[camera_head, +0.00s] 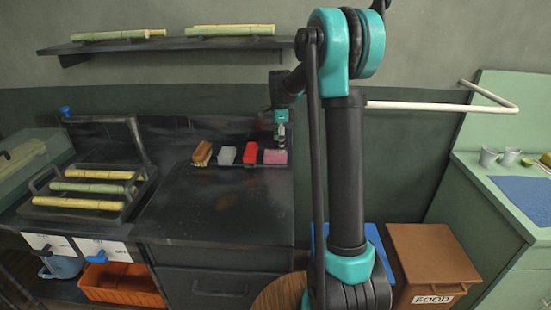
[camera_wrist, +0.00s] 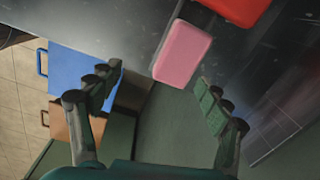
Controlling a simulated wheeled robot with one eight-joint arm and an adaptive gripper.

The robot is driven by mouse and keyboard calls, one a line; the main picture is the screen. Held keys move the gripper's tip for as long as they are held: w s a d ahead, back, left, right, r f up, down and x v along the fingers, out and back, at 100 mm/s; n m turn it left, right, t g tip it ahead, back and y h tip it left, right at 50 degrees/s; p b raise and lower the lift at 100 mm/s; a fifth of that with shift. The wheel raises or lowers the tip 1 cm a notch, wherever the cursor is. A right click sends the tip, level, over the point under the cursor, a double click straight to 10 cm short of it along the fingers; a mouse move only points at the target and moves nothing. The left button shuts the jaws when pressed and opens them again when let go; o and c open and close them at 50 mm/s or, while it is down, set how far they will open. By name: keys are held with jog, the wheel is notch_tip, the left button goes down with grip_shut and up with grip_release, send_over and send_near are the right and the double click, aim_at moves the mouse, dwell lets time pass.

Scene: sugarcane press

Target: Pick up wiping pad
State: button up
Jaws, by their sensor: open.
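A row of small cleaning items lies at the back of the dark counter. At its right end is a pink block-like pad (camera_head: 275,157), which looks like the wiping pad. It also shows in the wrist view (camera_wrist: 182,54), just beyond and between my fingertips. My gripper (camera_head: 281,137) is above the pink pad in the head view. In the wrist view my gripper (camera_wrist: 157,88) has its two fingers spread wide, with nothing between them. The fingers appear apart from the pad; the exact height gap is hard to tell.
Left of the pink pad lie a red block (camera_head: 250,153), a pale grey block (camera_head: 227,156) and a brown brush-like item (camera_head: 202,154). A dark wall stands close behind. The front of the counter (camera_head: 215,210) is clear. A tray (camera_head: 88,193) with cane pieces is at left.

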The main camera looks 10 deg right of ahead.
aim_at(275, 153)
jog(key=w, duration=0.1)
jog(key=w+m, duration=0.2)
jog(key=shift+w+a+f, duration=0.15)
jog(key=shift+w+a, duration=0.15)
jog(key=shift+w, duration=0.05)
jog(key=shift+w+f, duration=0.1)
jog(key=shift+f, duration=0.05)
notch_tip(275, 153, down, 7)
jog(key=shift+a+f, duration=0.1)
jog(key=shift+f, duration=0.05)
jog(key=shift+c, duration=0.2)
jog(key=c, duration=1.3)
jog(key=shift+s+r, duration=0.35)
jog(key=shift+r, duration=0.4)
notch_tip(275, 153, up, 6)
jog(key=s+a, duration=0.2)
jog(key=s, duration=0.7)
jog(key=s+a, duration=0.2)
jog(key=s, duration=0.8)
jog(key=shift+f, duration=0.2)
